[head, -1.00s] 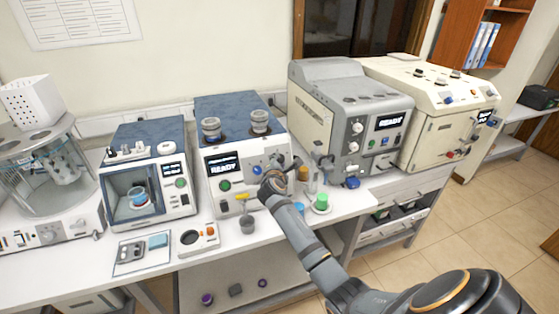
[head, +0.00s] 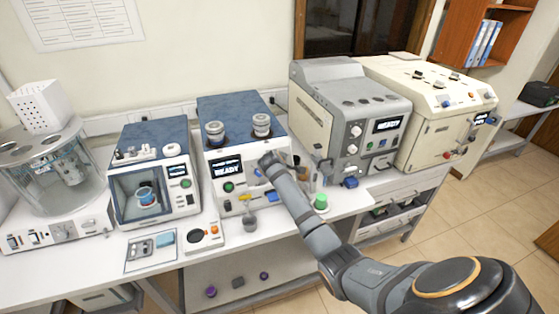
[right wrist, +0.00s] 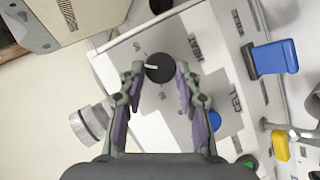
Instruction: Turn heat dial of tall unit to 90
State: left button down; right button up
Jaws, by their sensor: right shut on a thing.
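The tall unit (head: 222,185) is the white instrument with a blue top at the centre of the bench, its display lit "READY". Its heat dial (right wrist: 158,72), a round black knob with a white pointer mark, shows in the right wrist view beside the "HEAT" label. The pointer points left in that view. My right gripper (right wrist: 160,75) has one finger on each side of the dial and is shut on it. In the head view my right gripper (head: 270,160) is at the upper right of the unit's front and hides the dial. My left gripper is not in view.
A blue lever (right wrist: 275,57) and a yellow lever (right wrist: 281,146) stick out of the same front panel. A grey instrument (head: 345,120) stands close on the right. A green-topped container (head: 320,202) stands on the bench below my right arm.

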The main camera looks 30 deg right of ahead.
jog(key=m+y, duration=0.1)
jog(key=m, duration=0.2)
jog(key=m+y, duration=0.1)
jog(key=shift+d+r+m+g+y, duration=0.15)
jog(key=shift+d+m+g+y, duration=0.15)
jog(key=shift+m+g, duration=0.1)
dwell(0.4)
jog(key=o, duration=1.2)
jog(key=shift+c, duration=0.2)
jog(key=v, duration=1.2)
